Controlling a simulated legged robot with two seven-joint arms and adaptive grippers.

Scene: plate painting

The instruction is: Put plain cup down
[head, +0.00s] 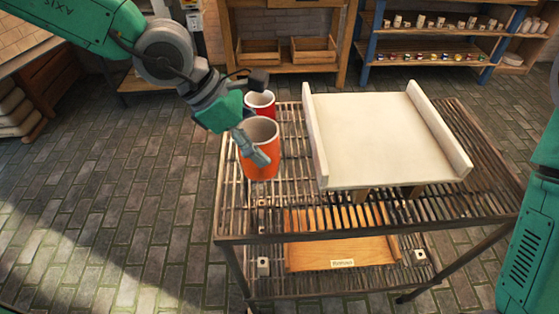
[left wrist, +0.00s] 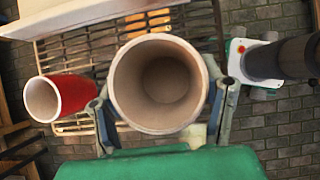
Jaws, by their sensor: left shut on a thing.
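An orange cup (head: 262,150) with a pale inside is upright at the left side of the slatted metal rack table (head: 300,222). My left gripper (head: 255,150) is shut on this cup, with a finger along its side. In the left wrist view the cup (left wrist: 160,83) sits between both fingers, its open mouth facing the camera. I cannot tell whether its base touches the slats. A red cup (head: 262,104) stands just behind it, partly hidden; it also shows in the left wrist view (left wrist: 75,94). My right gripper is out of view.
A cream tray-like board (head: 385,140) with raised sides stands on the rack, right of the cups. A wooden board (head: 340,252) lies on the lower shelf. Slats at the front left and far right are bare. Shelves with small pots (head: 440,40) stand behind.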

